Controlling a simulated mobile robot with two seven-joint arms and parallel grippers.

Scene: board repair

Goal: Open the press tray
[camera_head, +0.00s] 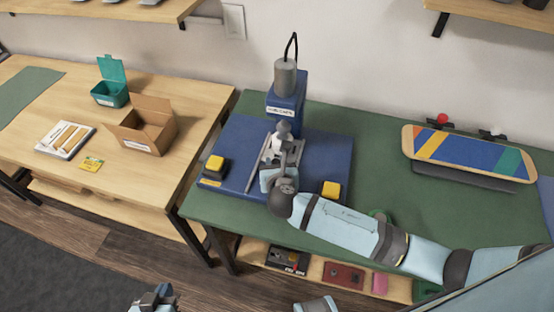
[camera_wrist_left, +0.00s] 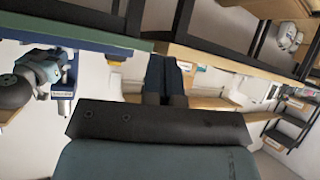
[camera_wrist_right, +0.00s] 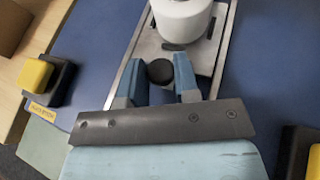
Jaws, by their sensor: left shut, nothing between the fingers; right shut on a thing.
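The blue press (camera_head: 240,140) stands on the green-topped bench, with a grey cylinder on its column. Its metal tray (camera_wrist_right: 147,48) lies between rails on the blue base, with a white round part above it. A black round knob (camera_wrist_right: 160,71) at the tray's front sits between the fingers of my right gripper (camera_wrist_right: 160,85), which is shut on it. In the head view my right arm hides most of the tray front. My left gripper (camera_head: 155,298) is low at the bottom edge, away from the press; its fingers (camera_wrist_left: 165,75) are shut and empty in the left wrist view.
Yellow buttons on black blocks flank the press, one at the left (camera_head: 215,163) and one at the right (camera_head: 331,189). A striped skateboard deck (camera_head: 468,153) rests on a stand at the right. The left table holds an open cardboard box (camera_head: 146,127) and a teal bin (camera_head: 111,92).

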